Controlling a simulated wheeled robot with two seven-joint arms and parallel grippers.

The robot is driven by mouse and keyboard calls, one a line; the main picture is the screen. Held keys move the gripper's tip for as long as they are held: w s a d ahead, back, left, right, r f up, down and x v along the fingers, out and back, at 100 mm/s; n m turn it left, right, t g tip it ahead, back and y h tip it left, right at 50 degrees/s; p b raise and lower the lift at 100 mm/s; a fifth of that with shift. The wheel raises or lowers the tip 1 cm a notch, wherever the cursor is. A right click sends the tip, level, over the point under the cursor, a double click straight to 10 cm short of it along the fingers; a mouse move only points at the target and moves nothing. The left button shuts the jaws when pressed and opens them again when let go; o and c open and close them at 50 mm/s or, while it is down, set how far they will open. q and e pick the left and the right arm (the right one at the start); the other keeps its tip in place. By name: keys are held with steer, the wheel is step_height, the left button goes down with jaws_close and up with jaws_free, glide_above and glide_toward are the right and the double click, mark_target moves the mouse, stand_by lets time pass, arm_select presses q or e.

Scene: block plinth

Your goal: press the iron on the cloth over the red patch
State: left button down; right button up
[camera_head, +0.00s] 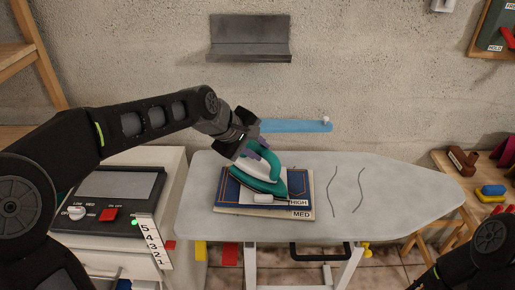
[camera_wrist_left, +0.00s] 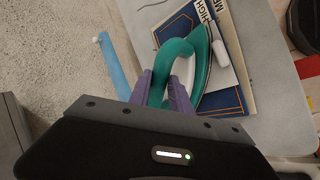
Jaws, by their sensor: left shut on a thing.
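The teal and white iron (camera_head: 262,172) rests over a stack of flat pieces on the ironing board (camera_head: 420,195). The top piece is dark blue with an orange outline (camera_head: 228,190) and marked HIGH; a paler one below is marked MED (camera_head: 300,214). My left gripper (camera_head: 256,150) is shut on the iron's handle. In the left wrist view its purple fingers (camera_wrist_left: 165,92) straddle the teal handle (camera_wrist_left: 166,72). I see no red patch on the board's top and no separate cloth I can make out. My right gripper is out of view; only part of that arm shows lower right.
Two dark wavy lines (camera_head: 346,190) mark the grey cover right of the stack, where the top is clear. A control unit (camera_head: 125,185) with a knob and red switch stands left. A side table (camera_head: 480,175) with blocks is at right. A blue strip (camera_head: 295,126) lies behind.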

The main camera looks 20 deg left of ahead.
arm_select(q)
steer(key=shift+s+f, duration=0.15)
steer(key=shift+f, duration=0.25)
stand_by(2.5)
steer(key=shift+r, duration=0.15)
stand_by(3.5)
steer(key=shift+r+p, duration=0.8)
steer(key=shift+r, duration=0.1)
step_height(320, 180, up, 7)
steer(key=p, duration=0.5)
steer(key=shift+w+f, duration=0.2)
